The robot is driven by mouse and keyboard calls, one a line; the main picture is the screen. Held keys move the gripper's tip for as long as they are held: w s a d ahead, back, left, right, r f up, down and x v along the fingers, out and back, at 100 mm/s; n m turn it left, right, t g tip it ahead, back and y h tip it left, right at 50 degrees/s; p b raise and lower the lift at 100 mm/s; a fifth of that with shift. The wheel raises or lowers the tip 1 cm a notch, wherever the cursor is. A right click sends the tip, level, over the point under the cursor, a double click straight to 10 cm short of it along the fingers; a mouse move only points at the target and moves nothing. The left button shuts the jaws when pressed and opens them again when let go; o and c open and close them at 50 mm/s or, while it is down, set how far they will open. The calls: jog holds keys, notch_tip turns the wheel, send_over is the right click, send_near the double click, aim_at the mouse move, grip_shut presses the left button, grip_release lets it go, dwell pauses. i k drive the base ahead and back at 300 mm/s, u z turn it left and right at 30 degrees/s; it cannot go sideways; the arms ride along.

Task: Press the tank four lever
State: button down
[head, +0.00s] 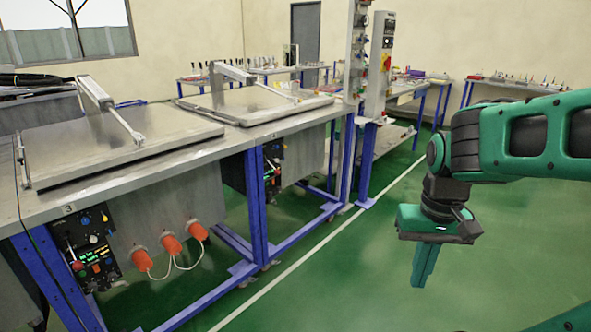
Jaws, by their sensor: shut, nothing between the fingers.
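My gripper (424,266) hangs at the right over the green floor, fingers pointing down, shut and empty. It is well apart from the tanks. The near tank has a metal lid (110,152), and the bench edge by it carries a label 3 (69,209). A second tank with a closed lid (255,103) stands beyond it to the right. Below that lid is a dark control panel (273,163), partly hidden by a blue bench leg. I cannot make out a lever on it, and no label 4 is readable.
The near control panel (90,248) has a red knob and lit displays. Orange plugs (171,246) stick out beside it. A post with switches (381,62) stands past the second tank. Open green floor (335,285) lies between the benches and my gripper.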

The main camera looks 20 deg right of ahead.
aim_at(277, 172)
jog(key=u, duration=0.15)
jog(key=i, duration=1)
jog(key=u, duration=0.5)
